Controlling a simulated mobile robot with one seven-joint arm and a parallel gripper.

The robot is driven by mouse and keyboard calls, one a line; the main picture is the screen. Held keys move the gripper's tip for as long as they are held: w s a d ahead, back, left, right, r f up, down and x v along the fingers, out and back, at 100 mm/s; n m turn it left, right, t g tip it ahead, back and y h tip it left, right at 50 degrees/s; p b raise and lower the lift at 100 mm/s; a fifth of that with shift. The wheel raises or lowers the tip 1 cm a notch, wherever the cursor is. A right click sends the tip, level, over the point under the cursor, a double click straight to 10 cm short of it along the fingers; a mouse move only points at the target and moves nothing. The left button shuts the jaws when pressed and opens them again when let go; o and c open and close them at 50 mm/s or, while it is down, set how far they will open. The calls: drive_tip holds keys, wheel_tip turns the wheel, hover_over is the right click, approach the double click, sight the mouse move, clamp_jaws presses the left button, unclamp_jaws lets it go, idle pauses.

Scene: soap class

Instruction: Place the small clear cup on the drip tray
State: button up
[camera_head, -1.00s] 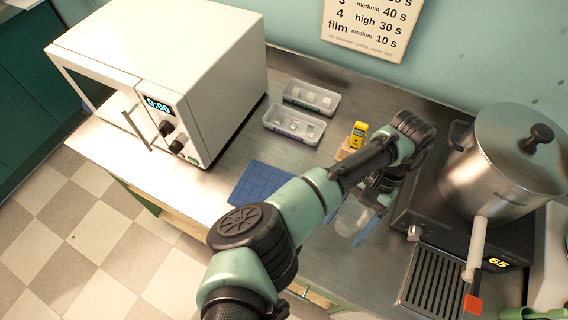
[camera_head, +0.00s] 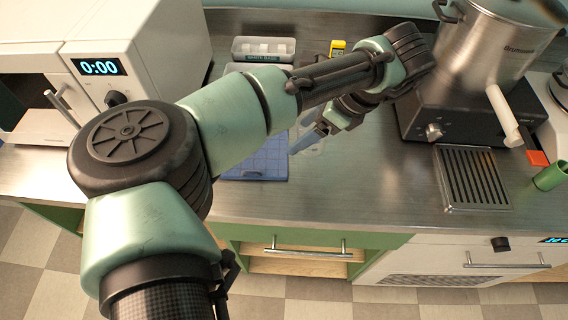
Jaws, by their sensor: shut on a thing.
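The small clear cup (camera_head: 310,141) is faint and mostly hidden behind my gripper and arm, near the middle of the counter. My gripper (camera_head: 309,134) is shut on the cup, with its blue fingers partly showing. Whether the cup touches the counter is hard to tell. The drip tray (camera_head: 472,178) is a dark slatted grate with a metal rim, lying on the counter to the right of my gripper, in front of the black heater base. The tray is bare.
A steel pot (camera_head: 490,50) with a pale handle jutting forward stands on the black heater (camera_head: 433,110) behind the tray. A blue mat (camera_head: 257,160) lies left of my gripper. A green cup (camera_head: 551,176) stands right of the tray. Bare counter (camera_head: 385,185) lies between mat and tray.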

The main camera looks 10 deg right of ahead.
wheel_tip(320, 180, down, 4)
drive_tip(key=shift+d+f, duration=0.1)
drive_tip(key=shift+f, duration=2.15)
drive_tip(key=o, duration=1.2)
drive_tip(key=shift+f, duration=0.15)
drive_tip(key=shift+o, duration=0.2)
drive_tip(key=v, duration=1.2)
drive_tip(key=shift+r, duration=0.2)
